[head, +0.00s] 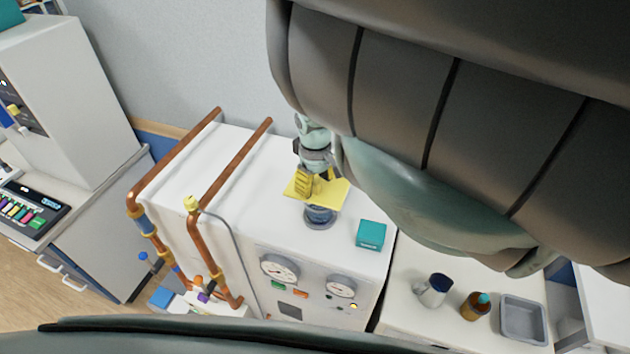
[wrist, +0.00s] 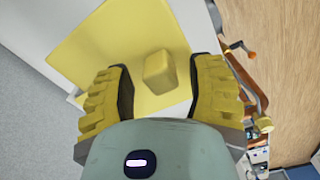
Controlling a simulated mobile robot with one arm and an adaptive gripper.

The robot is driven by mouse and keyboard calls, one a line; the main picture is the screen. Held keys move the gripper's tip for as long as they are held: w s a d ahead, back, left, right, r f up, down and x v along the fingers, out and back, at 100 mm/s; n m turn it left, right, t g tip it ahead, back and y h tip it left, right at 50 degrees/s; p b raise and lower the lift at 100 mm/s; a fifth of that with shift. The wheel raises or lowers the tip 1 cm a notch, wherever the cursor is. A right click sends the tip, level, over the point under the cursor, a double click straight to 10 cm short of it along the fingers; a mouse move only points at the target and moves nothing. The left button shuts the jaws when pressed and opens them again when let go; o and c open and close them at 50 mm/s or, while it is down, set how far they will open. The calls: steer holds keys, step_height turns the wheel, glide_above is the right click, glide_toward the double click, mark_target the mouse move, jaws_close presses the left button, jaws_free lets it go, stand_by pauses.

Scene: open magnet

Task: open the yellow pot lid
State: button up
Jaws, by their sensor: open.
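The yellow pot lid (head: 328,193) is a flat square plate on top of a dark round pot (head: 319,217) on the white machine. In the wrist view the lid (wrist: 88,50) fills the upper middle, with a block-shaped yellow knob (wrist: 159,72) standing on it. My gripper (wrist: 160,82) has its yellow ribbed fingers apart, one on each side of the knob, with gaps on both sides. In the head view my gripper (head: 314,182) is over the lid, and its fingers partly hide the knob.
Copper pipes (head: 240,160) run along the left of the white machine top (head: 262,215). A teal box (head: 371,235) stands right of the pot. A mug (head: 434,290), a brown bottle (head: 475,306) and a grey tray (head: 523,320) are on the right counter.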

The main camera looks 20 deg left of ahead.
steer(key=shift+o, duration=0.2)
steer(key=shift+f, duration=0.1)
jaws_close()
stand_by(0.4)
